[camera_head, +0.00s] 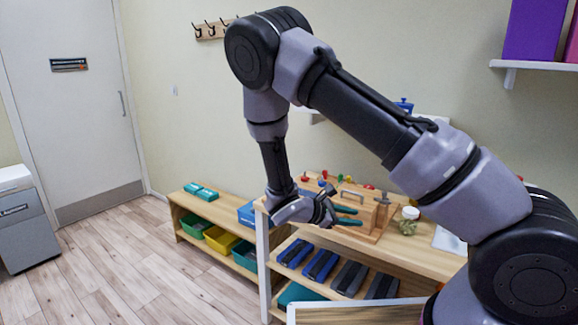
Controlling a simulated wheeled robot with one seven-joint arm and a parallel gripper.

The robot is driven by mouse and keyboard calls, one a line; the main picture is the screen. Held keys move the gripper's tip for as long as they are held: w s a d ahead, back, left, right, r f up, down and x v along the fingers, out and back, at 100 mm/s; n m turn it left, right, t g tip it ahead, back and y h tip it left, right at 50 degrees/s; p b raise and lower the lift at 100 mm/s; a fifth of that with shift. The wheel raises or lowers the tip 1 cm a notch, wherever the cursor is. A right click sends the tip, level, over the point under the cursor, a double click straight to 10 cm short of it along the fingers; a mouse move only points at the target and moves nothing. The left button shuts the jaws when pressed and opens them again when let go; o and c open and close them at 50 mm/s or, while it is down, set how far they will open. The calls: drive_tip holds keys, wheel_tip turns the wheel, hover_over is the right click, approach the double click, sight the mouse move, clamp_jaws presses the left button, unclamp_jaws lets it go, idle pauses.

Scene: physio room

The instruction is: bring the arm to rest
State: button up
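My arm (350,105) rises from the lower right, bends at a high elbow at the upper middle and hangs down to the wrist. My gripper (328,207) is at its end, over the front left part of the wooden table (430,262). Its fingers are small and dark here, and I cannot tell whether they are open or shut. A green-handled tool (347,216) shows right beside the fingers. I cannot tell whether the gripper touches it.
A wooden box (381,215) and a lidded jar (408,222) stand on the table, close to my gripper. Blue and grey weights lie on the shelf below. A low bench (190,203) with coloured bins stands left. Open floor (120,260) lies before the door.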

drive_tip(key=s+d+r+m+y, duration=0.2)
drive_tip(key=s+r+m+y, duration=0.3)
drive_tip(key=r, duration=0.7)
drive_tip(key=s+d+r+m+t+y, duration=0.1)
drive_tip(key=s+r+m+y, duration=0.3)
drive_tip(key=s+r+m, duration=0.3)
drive_tip(key=s+d+r+m+t+y, duration=0.1)
drive_tip(key=s+d+r+m+y, duration=0.1)
drive_tip(key=s+r+m+y, duration=0.3)
drive_tip(key=shift+s+d+r+m+y, duration=0.45)
drive_tip(key=shift+r+m, duration=1.75)
drive_tip(key=shift+r, duration=3.7)
drive_tip(key=shift+s+a, duration=0.1)
